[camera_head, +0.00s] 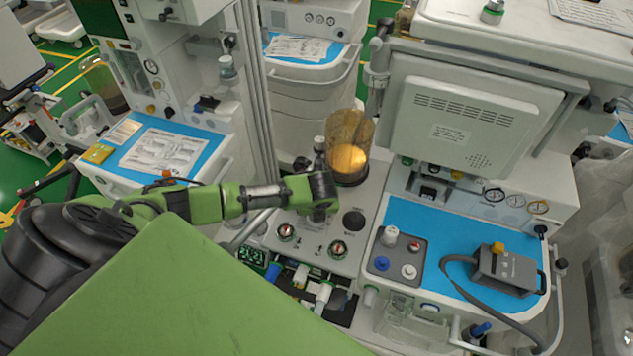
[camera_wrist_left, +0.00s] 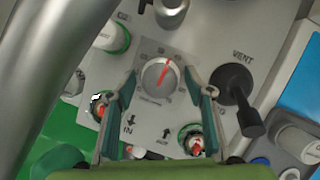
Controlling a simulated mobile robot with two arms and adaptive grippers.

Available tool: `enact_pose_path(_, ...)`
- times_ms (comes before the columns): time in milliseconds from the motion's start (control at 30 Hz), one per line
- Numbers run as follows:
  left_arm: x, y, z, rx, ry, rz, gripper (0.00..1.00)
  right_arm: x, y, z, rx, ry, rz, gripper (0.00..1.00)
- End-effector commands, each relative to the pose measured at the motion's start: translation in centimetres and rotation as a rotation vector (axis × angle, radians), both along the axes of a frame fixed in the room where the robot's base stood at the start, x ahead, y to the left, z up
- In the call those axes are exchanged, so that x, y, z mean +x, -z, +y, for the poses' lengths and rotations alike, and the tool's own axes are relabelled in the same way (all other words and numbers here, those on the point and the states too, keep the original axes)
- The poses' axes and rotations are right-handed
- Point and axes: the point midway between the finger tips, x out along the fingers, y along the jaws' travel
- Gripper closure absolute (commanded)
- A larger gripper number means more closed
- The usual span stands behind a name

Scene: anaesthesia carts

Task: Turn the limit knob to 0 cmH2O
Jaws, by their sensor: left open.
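The limit knob (camera_wrist_left: 160,76) is a round grey dial with a red pointer line, set in a light panel in the left wrist view. Its pointer leans up and slightly right; the scale print is too small to read. My left gripper (camera_wrist_left: 161,84) is open, with one finger on each side of the knob. I cannot tell whether the fingers touch it. In the head view my left gripper (camera_head: 320,192) is over the panel below the amber canister and hides the knob.
A black VENT lever (camera_wrist_left: 240,105) stands just right of the knob. The amber canister (camera_head: 349,148) rises behind my gripper. A blue worktop (camera_head: 440,232) with a grey box lies right.

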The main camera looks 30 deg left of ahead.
Motion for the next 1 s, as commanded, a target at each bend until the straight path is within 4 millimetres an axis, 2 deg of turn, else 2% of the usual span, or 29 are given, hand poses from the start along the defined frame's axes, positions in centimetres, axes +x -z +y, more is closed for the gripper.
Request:
enact_pose_path(367, 0.12, 0.44, 0.09, 0.000, 0.001, 0.000, 0.52, 0.06, -0.09, 0.02, 0.000, 0.000, -0.001, 0.60)
enact_pose_path(400, 0.12, 0.43, 0.10, 0.000, 0.001, 0.000, 0.57, 0.07, -0.09, 0.02, 0.000, 0.000, -0.001, 0.60)
enact_pose_path(533, 0.13, 0.42, 0.10, 0.000, 0.000, 0.000, 0.91, 0.08, -0.09, 0.03, 0.000, 0.000, -0.002, 0.60)
enact_pose_path(1000, 0.23, 0.37, 0.01, -0.001, -0.073, -0.002, 0.90, 0.11, -0.09, 0.15, 0.001, 0.001, -0.002, 0.60)
